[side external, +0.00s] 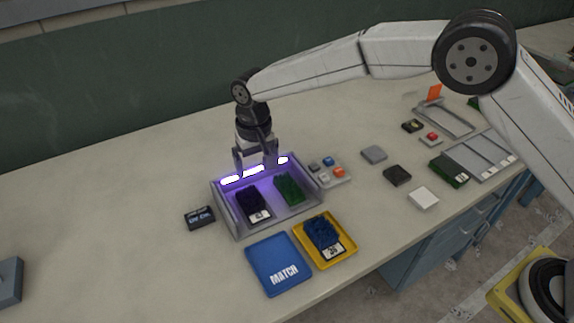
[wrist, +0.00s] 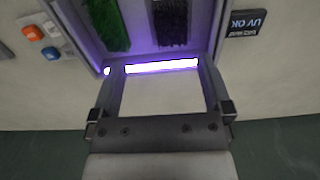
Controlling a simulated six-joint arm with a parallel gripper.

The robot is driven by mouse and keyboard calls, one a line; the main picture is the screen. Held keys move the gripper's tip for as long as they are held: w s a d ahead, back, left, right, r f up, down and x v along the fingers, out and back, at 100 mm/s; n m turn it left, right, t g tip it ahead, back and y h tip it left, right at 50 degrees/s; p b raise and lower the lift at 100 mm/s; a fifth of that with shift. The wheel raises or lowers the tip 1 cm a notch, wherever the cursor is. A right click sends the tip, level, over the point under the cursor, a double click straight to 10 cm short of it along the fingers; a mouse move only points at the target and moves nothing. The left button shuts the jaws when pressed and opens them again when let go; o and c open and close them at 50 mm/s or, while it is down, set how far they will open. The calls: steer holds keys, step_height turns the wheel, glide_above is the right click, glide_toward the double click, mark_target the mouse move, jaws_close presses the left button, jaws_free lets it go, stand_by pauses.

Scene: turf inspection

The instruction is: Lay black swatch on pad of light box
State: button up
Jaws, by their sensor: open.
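The black swatch (side external: 250,198), with a white number label at its front end, lies inside the light box (side external: 234,222). It looks purplish under the light and also shows in the wrist view (wrist: 170,24). A green swatch (side external: 289,188) lies to its right in the same box and also shows in the wrist view (wrist: 108,25). The pad under the black swatch is hidden. My gripper (side external: 257,170) is open and empty over the back of the box, by its glowing light bar (wrist: 160,67). It is behind the swatches and apart from them.
A "UV OK" block (side external: 200,218) stands left of the box and a button panel (side external: 330,172) right. In front are a blue MATCH tray (side external: 278,265) and a yellow tray (side external: 345,257) with a blue swatch. Sample tiles (side external: 397,175) lie right. The left bench is mostly clear.

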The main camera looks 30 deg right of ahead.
steer(key=s+d+r+t, duration=0.1)
steer(key=s+d+r, duration=0.1)
steer(key=s+d, duration=0.7)
steer(key=s+d+r+t, duration=0.1)
steer(key=s+d, duration=0.5)
steer(key=d, duration=0.8)
steer(key=s+d, duration=0.3)
steer(key=s, duration=0.5)
steer(key=shift+s+d+f, duration=0.2)
steer(key=shift+d+f, duration=0.1)
steer(key=shift+f, duration=0.15)
